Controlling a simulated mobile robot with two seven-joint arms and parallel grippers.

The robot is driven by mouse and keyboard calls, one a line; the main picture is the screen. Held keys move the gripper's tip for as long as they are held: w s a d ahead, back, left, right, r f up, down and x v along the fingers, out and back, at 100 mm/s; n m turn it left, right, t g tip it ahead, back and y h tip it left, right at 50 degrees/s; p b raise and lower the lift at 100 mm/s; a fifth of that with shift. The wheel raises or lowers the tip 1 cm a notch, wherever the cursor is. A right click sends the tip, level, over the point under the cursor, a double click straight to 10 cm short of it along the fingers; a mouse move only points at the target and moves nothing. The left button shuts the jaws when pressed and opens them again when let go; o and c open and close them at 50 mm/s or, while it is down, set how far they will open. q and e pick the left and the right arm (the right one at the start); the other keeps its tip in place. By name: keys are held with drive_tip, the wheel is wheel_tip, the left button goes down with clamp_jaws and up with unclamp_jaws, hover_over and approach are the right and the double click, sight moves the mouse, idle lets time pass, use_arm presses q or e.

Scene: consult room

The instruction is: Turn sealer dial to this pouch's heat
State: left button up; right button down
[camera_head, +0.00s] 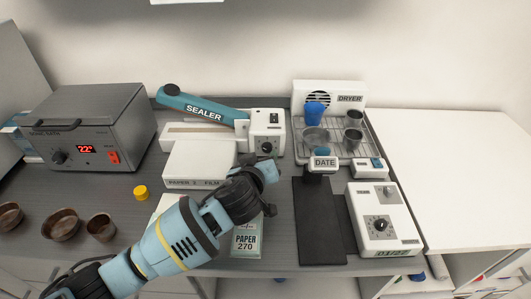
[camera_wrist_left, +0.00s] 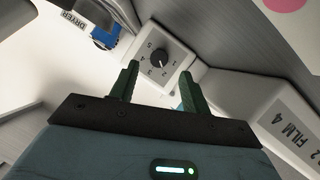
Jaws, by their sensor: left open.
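The white sealer (camera_head: 201,165) with a teal lever marked SEALER (camera_head: 205,108) stands at the back of the counter. Its black dial (camera_head: 267,147) is on the white right-hand housing; the left wrist view shows the dial (camera_wrist_left: 160,58) with numbers up to 5 around it. I cannot read its pointer surely. A pale pouch marked PAPER 270 (camera_head: 246,240) lies in front, partly behind my arm. My left gripper (camera_wrist_left: 158,85) is open and empty, its fingers just short of the dial. My right gripper is not in view.
A grey box with a red display (camera_head: 90,125), a yellow cap (camera_head: 141,192) and brown bowls (camera_head: 61,224) are left. Right are a dryer rack (camera_head: 330,125), a DATE stamp (camera_head: 322,163), a black mat (camera_head: 318,220) and a white dial box (camera_head: 383,215). The far-right top is clear.

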sight(267, 150)
use_arm(q)
drive_tip(key=shift+x, duration=2.2)
drive_tip(key=c, duration=1)
